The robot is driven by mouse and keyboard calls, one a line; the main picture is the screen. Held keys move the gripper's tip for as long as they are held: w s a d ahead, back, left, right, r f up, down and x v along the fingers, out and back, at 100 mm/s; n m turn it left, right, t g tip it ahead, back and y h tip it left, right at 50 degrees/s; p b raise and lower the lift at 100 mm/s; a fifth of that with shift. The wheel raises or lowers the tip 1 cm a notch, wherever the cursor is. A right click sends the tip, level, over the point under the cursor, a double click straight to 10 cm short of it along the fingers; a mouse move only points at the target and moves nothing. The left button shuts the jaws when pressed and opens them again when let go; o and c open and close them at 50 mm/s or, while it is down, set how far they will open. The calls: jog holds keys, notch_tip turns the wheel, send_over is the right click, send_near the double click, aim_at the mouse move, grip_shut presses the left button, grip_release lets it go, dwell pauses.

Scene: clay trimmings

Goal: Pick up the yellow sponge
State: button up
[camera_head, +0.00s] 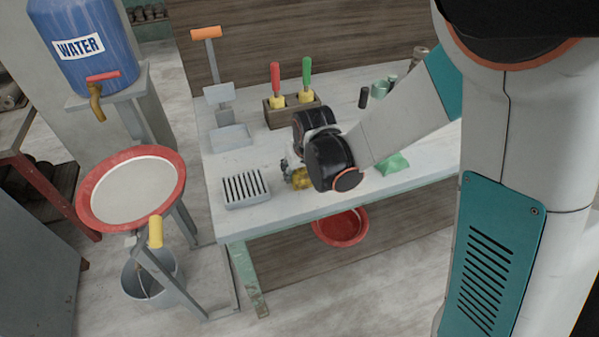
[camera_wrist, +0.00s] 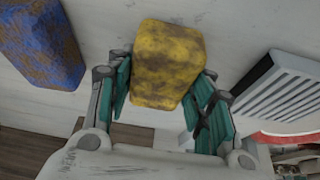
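The yellow sponge (camera_wrist: 167,62) is a worn, brown-stained block in the wrist view. It lies between the two fingers of my gripper (camera_wrist: 165,85). A narrow gap shows at the left finger, and the right finger overlaps or lies close to the sponge's right side. The fingers are spread about the sponge's width. In the head view a small part of the sponge (camera_head: 299,179) shows at the table's front, beneath my gripper (camera_head: 297,172), which hides most of it.
A blue, brown-stained sponge (camera_wrist: 42,42) lies left of the yellow one in the wrist view. A slotted grey dish (camera_head: 246,189) stands near the front left corner of the table (camera_head: 275,208). A tool holder (camera_head: 291,108) stands behind; a red basin (camera_head: 341,228) is below.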

dwell(0.4)
jog(key=shift+w+r+p, duration=0.1)
jog(key=shift+r+p, duration=0.45)
jog(key=shift+p, duration=0.05)
notch_tip(320, 180, up, 19)
jog(key=p, duration=1.3)
jog(key=shift+r, duration=0.2)
